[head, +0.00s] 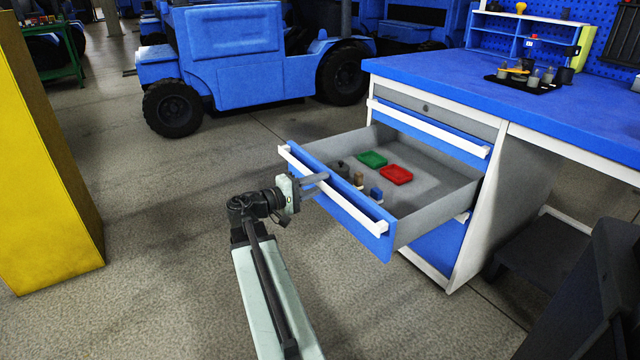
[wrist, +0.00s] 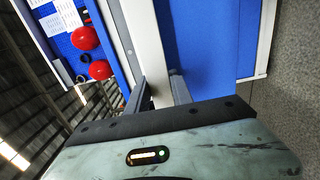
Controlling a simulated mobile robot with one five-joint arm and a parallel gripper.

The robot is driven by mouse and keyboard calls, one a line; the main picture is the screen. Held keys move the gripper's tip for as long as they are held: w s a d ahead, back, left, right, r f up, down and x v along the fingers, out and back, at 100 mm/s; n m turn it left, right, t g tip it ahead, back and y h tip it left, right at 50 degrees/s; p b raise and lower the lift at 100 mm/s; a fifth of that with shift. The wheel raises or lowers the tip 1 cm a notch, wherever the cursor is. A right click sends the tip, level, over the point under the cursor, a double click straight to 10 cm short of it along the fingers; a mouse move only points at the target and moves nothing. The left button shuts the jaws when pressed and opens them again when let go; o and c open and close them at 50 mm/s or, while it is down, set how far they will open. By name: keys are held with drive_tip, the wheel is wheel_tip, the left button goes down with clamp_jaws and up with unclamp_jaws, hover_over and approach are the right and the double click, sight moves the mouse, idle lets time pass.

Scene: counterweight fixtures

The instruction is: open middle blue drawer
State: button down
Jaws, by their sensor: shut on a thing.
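The middle blue drawer (head: 350,213) of the workbench is pulled well out, with its grey interior showing. Its white bar handle (head: 355,210) runs along the top of the blue front. My gripper (head: 318,183) is shut on this handle, left of its middle. In the wrist view my two fingers (wrist: 160,92) sit on either side of the white handle (wrist: 145,40), with the blue front (wrist: 215,50) beside it. Inside the drawer lie a green tray (head: 372,159), a red tray (head: 396,175) and a few small weights, one of them blue (head: 376,194).
A closed blue drawer (head: 425,125) is above and another (head: 440,245) below. The blue benchtop (head: 480,85) holds a black tray of small parts (head: 530,78). A yellow block (head: 45,170) stands at left, a blue vehicle (head: 240,60) behind. Floor around my arm is clear.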

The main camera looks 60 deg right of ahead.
drive_tip(key=c, duration=1.1)
unclamp_jaws()
drive_tip(key=shift+w+d, duration=0.1)
drive_tip(key=shift+w, duration=0.05)
drive_tip(key=v, duration=0.7)
drive_tip(key=shift+w+a, duration=0.1)
drive_tip(key=shift+a, duration=0.25)
